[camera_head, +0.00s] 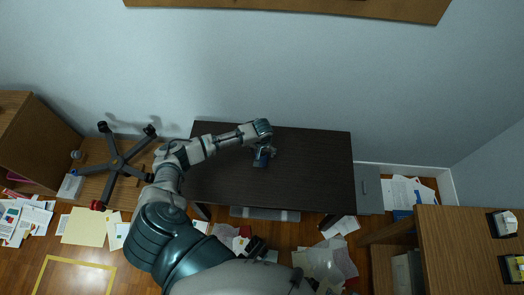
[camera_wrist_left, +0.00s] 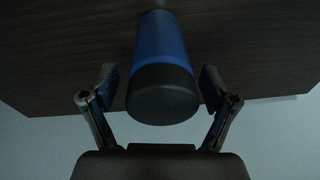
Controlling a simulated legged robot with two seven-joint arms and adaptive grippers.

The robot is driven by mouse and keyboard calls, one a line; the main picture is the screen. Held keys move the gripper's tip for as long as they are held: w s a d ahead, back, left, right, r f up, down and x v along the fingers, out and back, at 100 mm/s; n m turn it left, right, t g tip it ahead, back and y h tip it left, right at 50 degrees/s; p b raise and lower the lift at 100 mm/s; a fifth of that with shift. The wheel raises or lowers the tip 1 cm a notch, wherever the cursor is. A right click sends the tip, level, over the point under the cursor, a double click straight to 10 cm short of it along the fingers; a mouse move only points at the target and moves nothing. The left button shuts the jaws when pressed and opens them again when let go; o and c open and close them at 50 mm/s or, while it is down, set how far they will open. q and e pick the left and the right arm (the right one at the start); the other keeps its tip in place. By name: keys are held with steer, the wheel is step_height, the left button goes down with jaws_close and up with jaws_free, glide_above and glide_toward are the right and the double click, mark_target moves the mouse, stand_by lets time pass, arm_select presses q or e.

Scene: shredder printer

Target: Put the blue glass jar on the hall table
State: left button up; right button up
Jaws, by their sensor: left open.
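The blue glass jar (camera_wrist_left: 163,55) shows in the left wrist view as a blue cylinder with a black end toward me. It is against the dark surface of the table (camera_head: 310,180). In the head view a small blue patch of the jar (camera_head: 261,160) shows at my left gripper (camera_head: 268,153), above the table's middle. My left gripper is open, with one finger on each side of the jar. Gaps show between the fingers and the jar in the wrist view. I cannot tell whether the jar rests on the table. My right gripper is not visible.
An upturned chair base (camera_head: 118,163) stands left of the table. A grey cabinet (camera_head: 369,190) stands at its right, and a wooden desk (camera_head: 455,240) is at the lower right. Papers (camera_head: 335,262) litter the floor. Much of the tabletop is bare.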

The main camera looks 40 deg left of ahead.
arm_select(q)
steer(key=shift+r, duration=0.1)
